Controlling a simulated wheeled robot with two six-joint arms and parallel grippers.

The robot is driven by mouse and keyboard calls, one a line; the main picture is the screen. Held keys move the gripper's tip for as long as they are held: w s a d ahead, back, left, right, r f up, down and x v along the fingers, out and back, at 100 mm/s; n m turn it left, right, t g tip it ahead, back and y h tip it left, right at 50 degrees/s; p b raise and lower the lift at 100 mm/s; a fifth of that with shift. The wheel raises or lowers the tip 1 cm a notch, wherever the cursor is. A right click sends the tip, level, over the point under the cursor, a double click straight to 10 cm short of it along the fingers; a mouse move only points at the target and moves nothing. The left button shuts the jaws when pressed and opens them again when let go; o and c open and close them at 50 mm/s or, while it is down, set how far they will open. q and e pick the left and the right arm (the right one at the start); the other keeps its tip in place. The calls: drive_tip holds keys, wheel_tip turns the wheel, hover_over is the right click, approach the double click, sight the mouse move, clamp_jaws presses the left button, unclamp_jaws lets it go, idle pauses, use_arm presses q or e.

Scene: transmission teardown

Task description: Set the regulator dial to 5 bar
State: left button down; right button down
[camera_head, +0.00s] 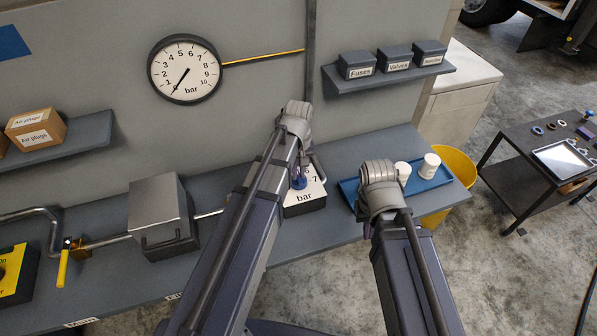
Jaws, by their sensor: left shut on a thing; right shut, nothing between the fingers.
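The regulator dial (308,198) is a white face marked "bar" on a dark box on the bench. Some numbers show, including a 7; my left arm covers much of its left side. A blue knob (299,183) stands at the dial. My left gripper (300,176) reaches down over it and is shut on the knob. The knob's pointer is hidden, so its setting cannot be read.
A blue tray (433,183) with white containers (431,165) lies right of the dial. A grey metal box (158,215), a pipe and a yellow-handled valve (63,266) stand left. A shelf (385,83) with labelled bins hangs above. A yellow bin (458,163) stands beyond the bench.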

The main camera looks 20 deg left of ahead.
use_arm(q)
drive_tip(key=shift+n, duration=0.4)
drive_tip(key=c, duration=0.9)
unclamp_jaws()
drive_tip(key=shift+r, duration=0.15)
wheel_tip(320, 180, up, 8)
drive_tip(key=p, duration=0.8)
drive_tip(key=shift+f, duration=0.2)
